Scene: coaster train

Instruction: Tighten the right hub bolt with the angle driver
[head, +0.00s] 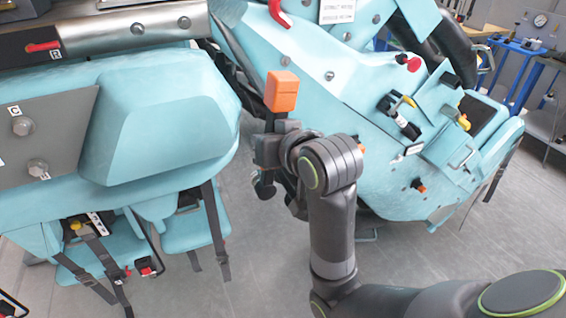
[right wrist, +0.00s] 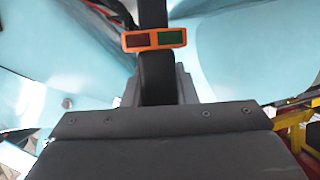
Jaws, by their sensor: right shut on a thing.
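My right gripper (head: 272,146) is shut on the angle driver (head: 282,92), which has an orange block at its top end and a dark body. The driver stands roughly upright in the gap between the two teal train bodies. In the right wrist view the dark driver rises from the jaws (right wrist: 165,92), with an orange frame (right wrist: 155,40) around a dark red and a green window. A grey plate (head: 60,125) at the left carries a large bolt (head: 22,126) beside a "C" label and a second bolt (head: 38,168) below. I cannot tell which is the right hub bolt. My left gripper is not in view.
A teal train body (head: 165,130) with hanging black straps (head: 215,225) fills the left. Another teal body (head: 340,95), with levers and a red knob (head: 413,63), stands at the right. Grey floor (head: 250,265) is open below. Blue workbenches (head: 525,48) stand at the back right.

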